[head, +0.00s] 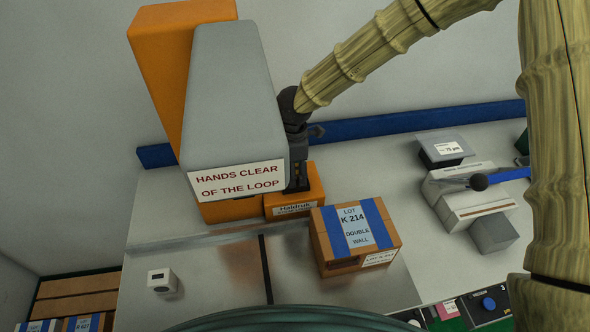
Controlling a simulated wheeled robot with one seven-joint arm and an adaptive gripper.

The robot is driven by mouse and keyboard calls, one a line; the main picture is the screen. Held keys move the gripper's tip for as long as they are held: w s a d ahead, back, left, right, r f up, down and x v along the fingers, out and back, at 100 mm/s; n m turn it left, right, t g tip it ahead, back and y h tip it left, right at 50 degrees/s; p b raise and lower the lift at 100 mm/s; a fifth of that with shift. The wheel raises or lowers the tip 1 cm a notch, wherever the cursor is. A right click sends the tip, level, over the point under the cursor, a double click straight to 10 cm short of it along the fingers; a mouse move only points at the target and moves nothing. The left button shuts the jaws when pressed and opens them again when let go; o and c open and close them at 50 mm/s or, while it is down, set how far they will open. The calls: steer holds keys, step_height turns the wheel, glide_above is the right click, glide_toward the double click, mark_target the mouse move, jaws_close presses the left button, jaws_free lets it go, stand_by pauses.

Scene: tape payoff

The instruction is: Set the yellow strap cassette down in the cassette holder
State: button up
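I cannot make out a yellow strap cassette in the head view. My gripper (297,184) is dark and points down just right of the grey machine head, which hides part of it. Its fingertips are at the top of a low orange block (313,185) with a white label on its front. I cannot tell whether the fingers touch this block, are behind it or hold anything. No cassette holder can be picked out for certain; the orange block or the area behind the grey head could contain it.
The grey machine head (230,95) reads "HANDS CLEAR OF THE LOOP" and stands before an orange column (150,60). A carton (324,240) with blue bands sits front right of the orange block. A sealer-like device (455,192) stands at right. The left metal table top (205,265) is mostly clear.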

steer(key=shift+r, duration=0.15)
step_height(320, 180, up, 12)
steer(key=b, duration=0.4)
stand_by(0.4)
